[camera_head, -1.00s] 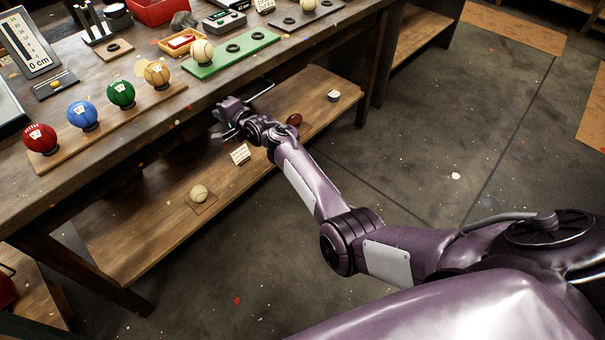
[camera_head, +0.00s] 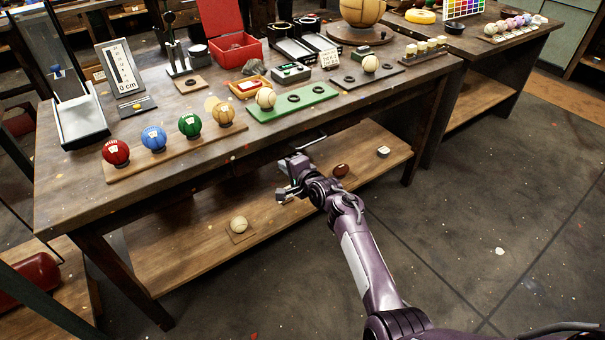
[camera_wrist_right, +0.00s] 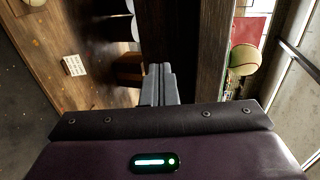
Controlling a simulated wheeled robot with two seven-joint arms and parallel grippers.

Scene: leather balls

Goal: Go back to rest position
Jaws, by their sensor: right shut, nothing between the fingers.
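My right gripper (camera_head: 284,180) is at the workbench's front edge, in front of the upper top (camera_head: 75,185) and above the lower shelf (camera_head: 180,250). It is shut and empty; its closed fingers (camera_wrist_right: 160,85) also show in the right wrist view. My right arm reaches in from the lower right of the head view. My left gripper is not in view.
Red (camera_head: 116,153), blue (camera_head: 154,138), green (camera_head: 190,125) and tan (camera_head: 223,113) balls stand on a wooden board. A cream ball (camera_head: 265,98) is on a green tray (camera_head: 320,95). Another ball (camera_head: 239,224) lies on the shelf.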

